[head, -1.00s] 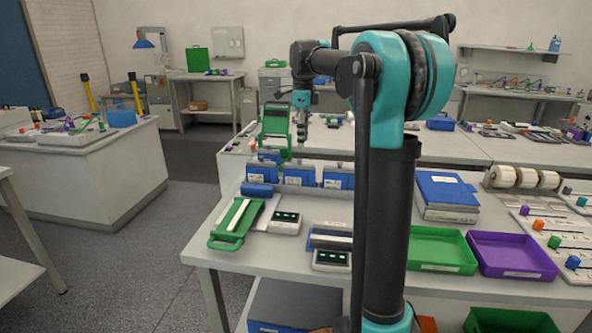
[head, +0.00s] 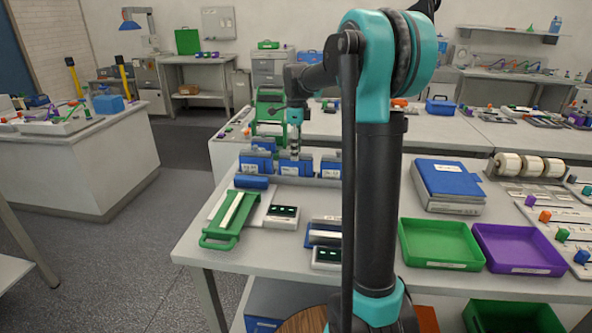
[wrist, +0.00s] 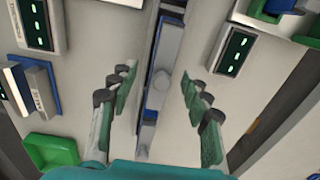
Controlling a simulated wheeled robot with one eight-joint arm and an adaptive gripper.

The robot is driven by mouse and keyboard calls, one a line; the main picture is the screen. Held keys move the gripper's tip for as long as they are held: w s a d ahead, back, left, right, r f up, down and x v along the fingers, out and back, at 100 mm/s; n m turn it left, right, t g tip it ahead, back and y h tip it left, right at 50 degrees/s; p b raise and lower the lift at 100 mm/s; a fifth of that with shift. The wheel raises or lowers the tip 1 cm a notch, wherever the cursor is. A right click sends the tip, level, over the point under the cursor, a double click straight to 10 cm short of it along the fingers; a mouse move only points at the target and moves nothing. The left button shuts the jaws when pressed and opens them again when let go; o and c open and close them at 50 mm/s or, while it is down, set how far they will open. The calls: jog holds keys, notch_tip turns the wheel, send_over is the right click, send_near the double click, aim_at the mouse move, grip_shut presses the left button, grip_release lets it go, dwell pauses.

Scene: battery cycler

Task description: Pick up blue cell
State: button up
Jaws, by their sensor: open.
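Several upright blue cells with white labels stand in a row at the back of the near bench: a left one (head: 257,164), a middle one (head: 296,168) and a right one (head: 331,167). My gripper (head: 295,152) points down at the middle cell, close over its top. In the wrist view my gripper (wrist: 158,84) is open, with one finger on each side of a narrow blue and grey thing seen from above (wrist: 156,95), which looks like the middle cell. Gaps show on both sides, so the fingers look apart from it.
To the right are a blue binder (head: 448,180), a green bin (head: 440,244) and a purple bin (head: 520,250). My arm hides part of the bench.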

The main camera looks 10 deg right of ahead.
aim_at(296, 164)
jog(key=shift+w+f, duration=0.1)
jog(key=shift+f, duration=3)
grip_shut()
